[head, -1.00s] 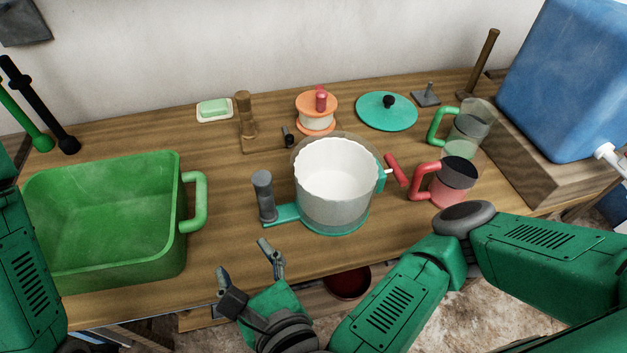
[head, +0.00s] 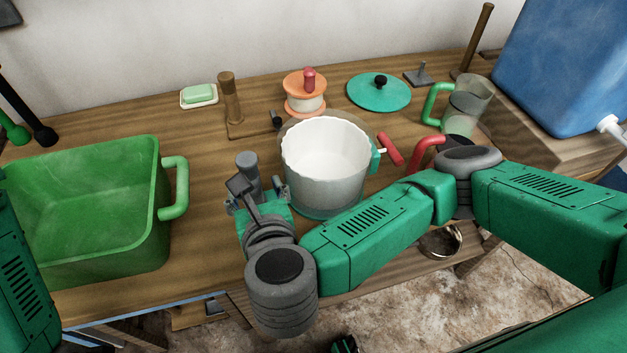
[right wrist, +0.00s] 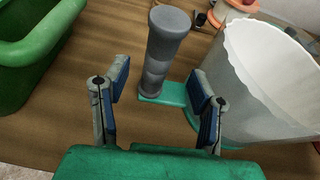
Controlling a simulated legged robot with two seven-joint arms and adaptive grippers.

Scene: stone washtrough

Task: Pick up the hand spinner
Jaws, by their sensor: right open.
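The hand spinner appears to be the clear tub with a white scalloped basket (head: 325,155), a teal base and a red crank (head: 390,149) on its right. A grey upright handle (head: 247,165) stands on a teal arm at its left; it also shows in the right wrist view (right wrist: 165,50). My right gripper (head: 258,197) is open and empty, in front of this handle. In the right wrist view its fingers (right wrist: 160,90) point at the handle, which shows between and beyond them. I cannot tell if they touch it. My left gripper is not in view.
A green basin (head: 90,200) stands left of the handle. Behind are a soap dish (head: 198,96), a wooden post (head: 231,100), an orange spool-like item (head: 305,95) and a teal lid (head: 378,92).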

